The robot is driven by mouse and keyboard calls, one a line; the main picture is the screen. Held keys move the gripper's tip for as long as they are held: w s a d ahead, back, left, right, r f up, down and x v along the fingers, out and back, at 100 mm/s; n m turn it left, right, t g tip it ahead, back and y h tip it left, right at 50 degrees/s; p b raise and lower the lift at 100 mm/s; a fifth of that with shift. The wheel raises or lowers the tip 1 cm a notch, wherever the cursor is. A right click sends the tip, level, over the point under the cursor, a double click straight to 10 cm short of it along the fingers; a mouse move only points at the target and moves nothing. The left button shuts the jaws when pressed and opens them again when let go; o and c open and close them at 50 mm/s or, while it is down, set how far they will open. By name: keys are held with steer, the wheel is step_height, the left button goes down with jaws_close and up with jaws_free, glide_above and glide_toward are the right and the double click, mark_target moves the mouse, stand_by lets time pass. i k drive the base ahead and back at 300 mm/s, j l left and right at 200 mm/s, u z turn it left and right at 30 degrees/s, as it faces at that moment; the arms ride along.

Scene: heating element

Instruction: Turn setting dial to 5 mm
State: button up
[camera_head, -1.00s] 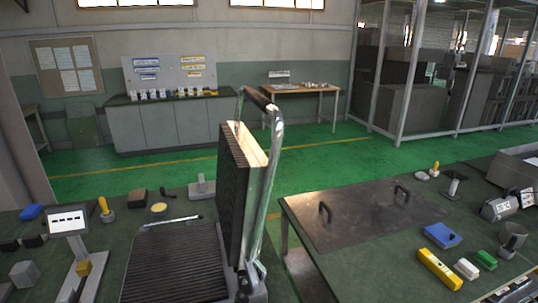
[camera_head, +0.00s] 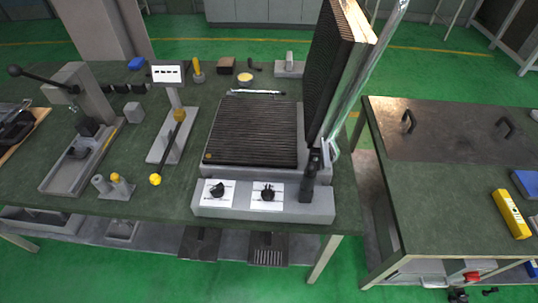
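A grey heating press with a dark ribbed lower plate (camera_head: 252,132) stands on the green workbench, its ribbed upper plate (camera_head: 335,65) swung up at the right. Two black dials sit on white label plates on its front face: a left dial (camera_head: 217,190) and a right dial (camera_head: 267,193). The label print is too small to read, so I cannot tell which is the setting dial or where either points. My gripper is not in view.
Left of the press stand a small post with a white display (camera_head: 167,74), a yellow-knobbed lever (camera_head: 155,180) and a lever press (camera_head: 82,95). A gap separates this bench from the right bench (camera_head: 440,205), which carries a yellow block (camera_head: 511,214). Green floor in front is mostly clear.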

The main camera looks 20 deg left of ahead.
mark_target(267, 194)
steer(key=k+j+u, duration=0.25)
steer(key=k, duration=0.15)
steer(key=k+j+u, duration=0.15)
steer(key=k+u, duration=0.15)
steer(key=k, duration=0.15)
